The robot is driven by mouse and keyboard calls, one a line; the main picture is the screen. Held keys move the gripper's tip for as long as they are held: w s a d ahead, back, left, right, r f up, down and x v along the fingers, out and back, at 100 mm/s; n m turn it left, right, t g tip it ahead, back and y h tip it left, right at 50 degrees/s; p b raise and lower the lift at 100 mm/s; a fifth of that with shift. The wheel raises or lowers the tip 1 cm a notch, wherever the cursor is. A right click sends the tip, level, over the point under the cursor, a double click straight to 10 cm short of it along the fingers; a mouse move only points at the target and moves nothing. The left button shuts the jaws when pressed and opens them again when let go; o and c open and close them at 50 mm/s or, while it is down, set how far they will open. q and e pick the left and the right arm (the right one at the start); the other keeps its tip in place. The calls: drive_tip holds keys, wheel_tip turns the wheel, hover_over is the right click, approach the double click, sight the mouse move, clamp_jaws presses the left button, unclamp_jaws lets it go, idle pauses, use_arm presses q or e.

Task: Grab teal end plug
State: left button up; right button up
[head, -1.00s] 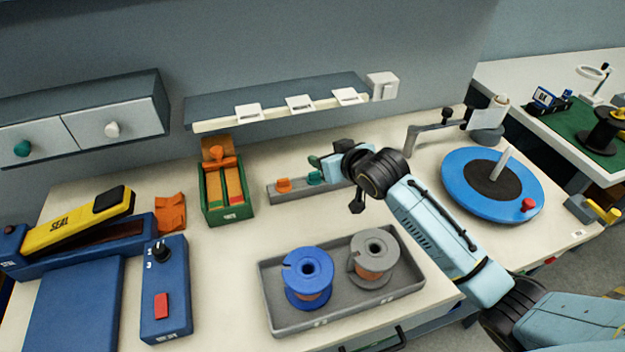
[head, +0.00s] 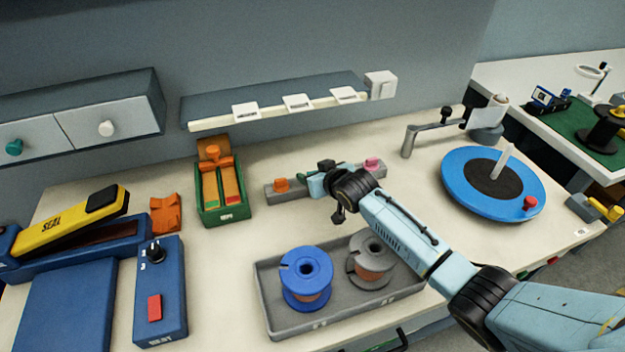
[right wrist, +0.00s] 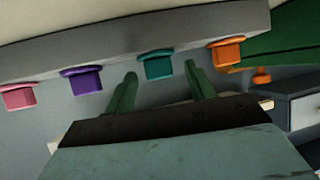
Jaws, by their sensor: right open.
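The teal end plug (right wrist: 158,65) sits on the grey rack (right wrist: 120,38), between a purple plug (right wrist: 81,80) and an orange plug (right wrist: 226,52) in the right wrist view. My right gripper (right wrist: 161,72) is open and empty, its green fingers pointing at the rack with the teal plug lined up between their tips. I cannot tell if the fingers touch it. In the head view my right gripper (head: 317,184) is over the middle of the rack and hides the teal and purple plugs. My left gripper is not in view.
A pink plug (head: 373,163) sits at the rack's right end. A green box (head: 222,205) stands left of the rack. A grey tray (head: 345,313) with blue and grey spools lies in front. A shelf (head: 275,102) is behind; a blue turntable (head: 460,185) is on the right.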

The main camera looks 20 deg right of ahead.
drive_tip(key=shift+w+a+f, duration=0.15)
drive_tip(key=shift+w+f, duration=0.2)
drive_tip(key=shift+w, duration=0.25)
drive_tip(key=c, duration=1)
